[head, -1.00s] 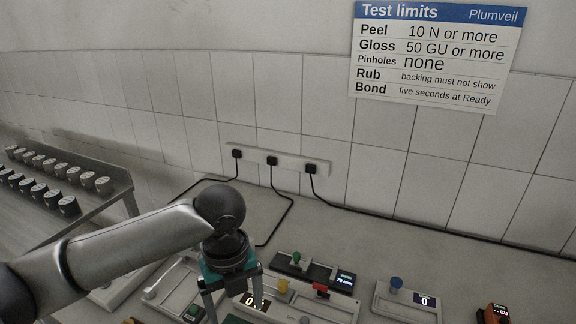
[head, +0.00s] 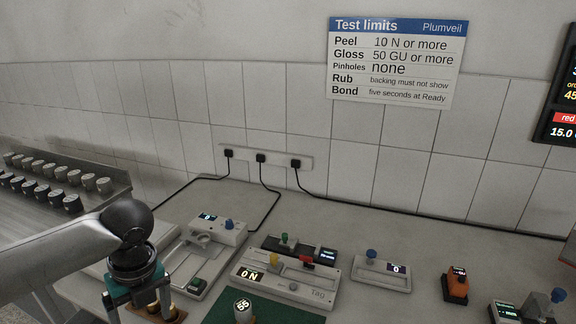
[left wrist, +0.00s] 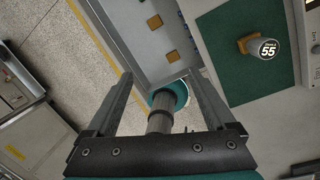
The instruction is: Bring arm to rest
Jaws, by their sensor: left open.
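My left gripper (head: 136,304) is at the lower left of the head view, its fingers pointing down. It is open, with a wide gap between the fingers and nothing held. In the left wrist view the two spread fingers of the left gripper (left wrist: 160,76) show over the front part of the bench and the floor. The fingertips in the head view run near the bottom edge, close to a small wooden holder (head: 155,311). My right gripper is not in view.
A green mat (head: 285,311) carries a round piece marked 55 (head: 243,309); the mat also shows in the left wrist view (left wrist: 225,40). Bench devices include a grey tester (head: 325,290), a blue-knobbed box (head: 381,271) and an orange meter (head: 456,286). A rack of jars (head: 60,180) stands left.

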